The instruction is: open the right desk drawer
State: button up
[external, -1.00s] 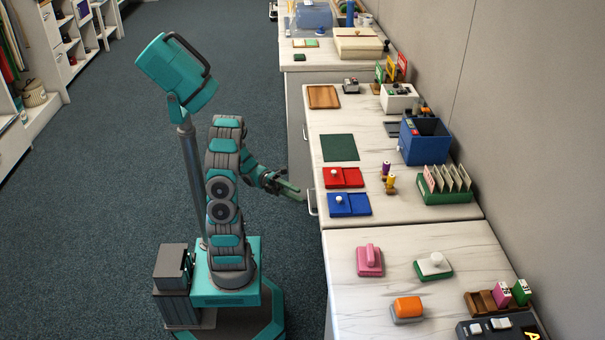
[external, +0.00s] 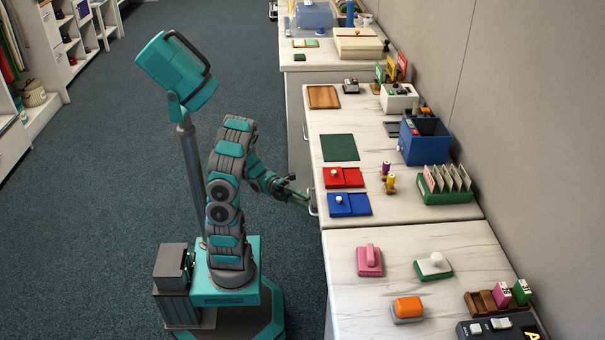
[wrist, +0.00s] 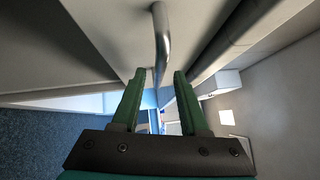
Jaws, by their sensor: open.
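The desk drawer's silver bar handle (external: 313,203) stands out from the front of the middle desk (external: 395,215), just below the edge with the blue pad. In the wrist view the handle (wrist: 160,45) runs from the pale drawer front (wrist: 110,35) toward the gap between my fingertips. My gripper (external: 304,198) is right beside the handle, at its left. In the wrist view my gripper (wrist: 157,78) has two green fingers spread apart with nothing held between them. The handle's end lies at or just beyond the fingertips; I cannot tell whether they touch. The drawer looks shut.
The desk top holds a red pad (external: 343,177), a blue pad (external: 349,204), a blue bin (external: 424,145) and a green card holder (external: 445,190). A nearer desk (external: 450,245) carries several stamps. Another handle (external: 305,132) is farther back. Carpet (external: 110,190) is clear at left.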

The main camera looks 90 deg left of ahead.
jog(key=s+p, duration=0.6)
jog(key=s, duration=0.6)
jog(key=shift+w+f+b, duration=0.1)
jog(key=shift+w+b, duration=2.5)
jog(key=shift+w, duration=4.15)
